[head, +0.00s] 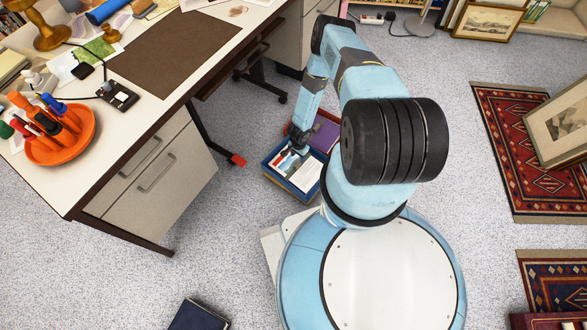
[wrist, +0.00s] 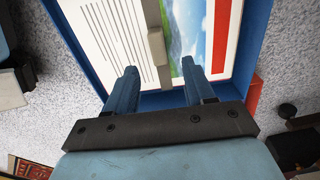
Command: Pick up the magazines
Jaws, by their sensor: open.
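A blue-walled crate (head: 279,184) stands on the floor beside the desk. In it lies a white printed magazine (head: 308,176). In the wrist view the magazine (wrist: 105,35) shows lines of text on the left and a landscape picture with a red strip on the right. A beige strip lies between text and picture; I cannot tell what it is. My gripper (wrist: 159,68) points at the crate, its two blue fingers apart with nothing between them. I cannot tell whether the fingertips touch the magazine.
The desk (head: 165,95), with a drawer unit (head: 160,185), stands to the left. A dark book (head: 199,315) lies on the floor at the front. Rugs (head: 515,160) and framed prints (head: 562,124) are at the right.

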